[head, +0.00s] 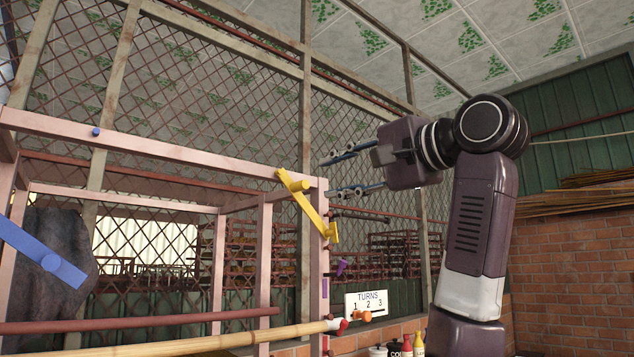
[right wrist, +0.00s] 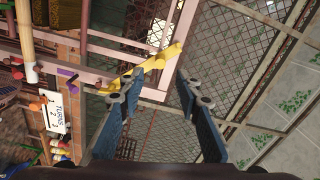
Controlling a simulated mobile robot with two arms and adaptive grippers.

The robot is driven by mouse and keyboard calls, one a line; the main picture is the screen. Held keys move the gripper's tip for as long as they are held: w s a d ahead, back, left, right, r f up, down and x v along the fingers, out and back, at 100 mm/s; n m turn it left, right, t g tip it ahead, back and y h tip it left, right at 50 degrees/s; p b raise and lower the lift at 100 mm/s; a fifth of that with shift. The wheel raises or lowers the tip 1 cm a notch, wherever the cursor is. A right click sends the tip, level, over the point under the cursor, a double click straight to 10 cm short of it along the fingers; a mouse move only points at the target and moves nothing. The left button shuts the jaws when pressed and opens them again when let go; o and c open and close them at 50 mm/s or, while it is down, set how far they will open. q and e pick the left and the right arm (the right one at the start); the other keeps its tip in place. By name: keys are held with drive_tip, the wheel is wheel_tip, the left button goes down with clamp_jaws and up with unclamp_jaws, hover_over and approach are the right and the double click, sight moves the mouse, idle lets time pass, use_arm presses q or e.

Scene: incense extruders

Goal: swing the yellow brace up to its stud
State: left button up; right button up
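The yellow brace (head: 312,212) lies slanted across the right corner post of a pink frame, its upper end at the top beam and its lower end hanging down to the right. A round yellow peg sticks out near its upper end. In the right wrist view the brace (right wrist: 150,68) shows just beyond the fingertips. My right gripper (head: 330,174) is open and empty, to the right of the post and close to the brace. I see no contact. I cannot make out which stud belongs to the brace. My left gripper is not in view.
The pink frame (head: 150,147) carries a blue stud (head: 96,132) and a blue brace (head: 38,250) at left. A purple piece (head: 341,267), a TURNS sign (head: 366,303) and an orange knob (head: 362,316) sit lower right. A bamboo pole (head: 240,338) crosses below. Mesh fencing stands behind.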

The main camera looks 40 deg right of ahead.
drive_tip(key=s, duration=0.4)
drive_tip(key=shift+d, duration=0.15)
idle(0.4)
